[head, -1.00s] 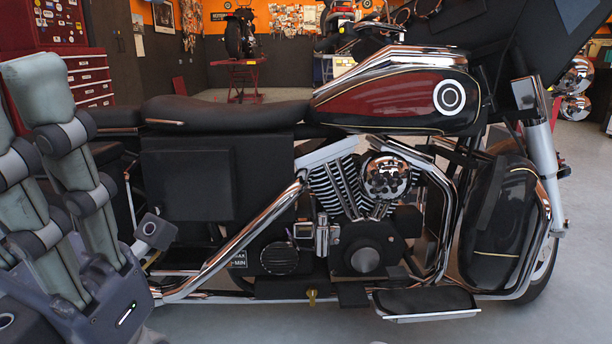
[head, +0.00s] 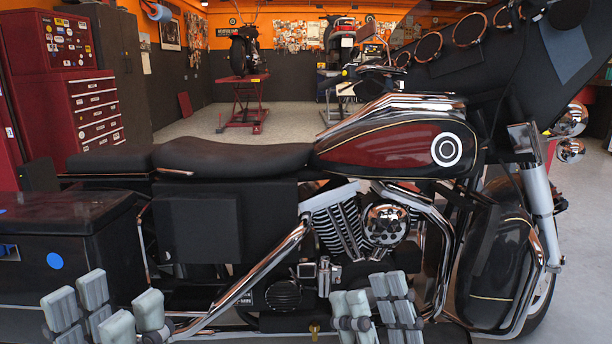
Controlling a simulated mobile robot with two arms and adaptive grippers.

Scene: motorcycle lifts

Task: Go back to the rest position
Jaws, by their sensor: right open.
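My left gripper (head: 104,298) is at the bottom left of the head view, with its pale grey fingers pointing up. Its fingers stand apart and hold nothing that I can see. My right gripper (head: 369,292) is at the bottom, right of the middle, also with fingers up. It is open and appears empty. Both show low in front of a dark red and black motorcycle (head: 390,145). Only the fingers and knuckles show; the palms and wrists are cut off by the lower edge.
A black case (head: 65,225) with a blue dot stands at the left, in front of the motorcycle's rear. A red tool cabinet (head: 95,105) stands behind it. A red lift (head: 243,105) carries another motorcycle at the back. Grey floor (head: 590,270) is open at the right.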

